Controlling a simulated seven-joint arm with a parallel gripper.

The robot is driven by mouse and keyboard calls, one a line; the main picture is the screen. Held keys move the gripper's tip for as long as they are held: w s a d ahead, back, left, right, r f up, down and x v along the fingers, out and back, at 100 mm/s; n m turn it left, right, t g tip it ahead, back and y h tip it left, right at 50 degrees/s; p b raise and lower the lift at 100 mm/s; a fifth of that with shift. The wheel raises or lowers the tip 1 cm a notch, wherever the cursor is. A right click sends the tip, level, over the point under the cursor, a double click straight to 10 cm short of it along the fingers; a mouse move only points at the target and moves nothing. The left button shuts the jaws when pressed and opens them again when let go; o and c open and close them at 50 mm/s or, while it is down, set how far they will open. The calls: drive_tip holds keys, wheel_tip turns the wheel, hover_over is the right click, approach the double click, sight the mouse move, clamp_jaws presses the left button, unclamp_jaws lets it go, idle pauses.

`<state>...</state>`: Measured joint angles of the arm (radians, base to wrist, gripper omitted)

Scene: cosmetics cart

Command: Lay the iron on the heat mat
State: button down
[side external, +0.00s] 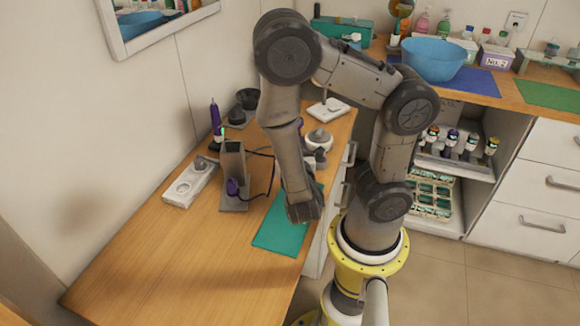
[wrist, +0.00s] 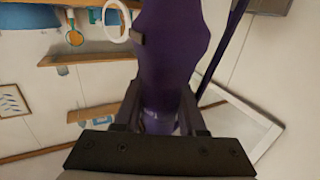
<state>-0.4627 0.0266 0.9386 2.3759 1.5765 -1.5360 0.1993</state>
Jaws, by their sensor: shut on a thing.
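The iron (wrist: 172,45) is purple and fills the upper middle of the wrist view, with a purple cord or strap beside it. My gripper (wrist: 160,108) is shut on it, one dark finger on each side of its narrower part. The heat mat (side external: 276,232) is a flat teal sheet near the wooden counter's right edge. My wrist hangs over its upper right part. I cannot tell whether anything touches the mat.
A grey upright stand (side external: 233,165) with purple and dark cords is left of the mat. The counter's near left part (side external: 190,260) is clear. A blue basin (side external: 433,60) stands on the back counter.

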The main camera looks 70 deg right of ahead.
drive_tip(key=shift+f, duration=2.3)
drive_tip(key=shift+c, duration=2.4)
unclamp_jaws()
drive_tip(key=shift+s+a, duration=0.2)
drive_tip(key=shift+a, duration=0.4)
drive_tip(key=v, duration=0.6)
drive_tip(key=shift+s+a, duration=0.1)
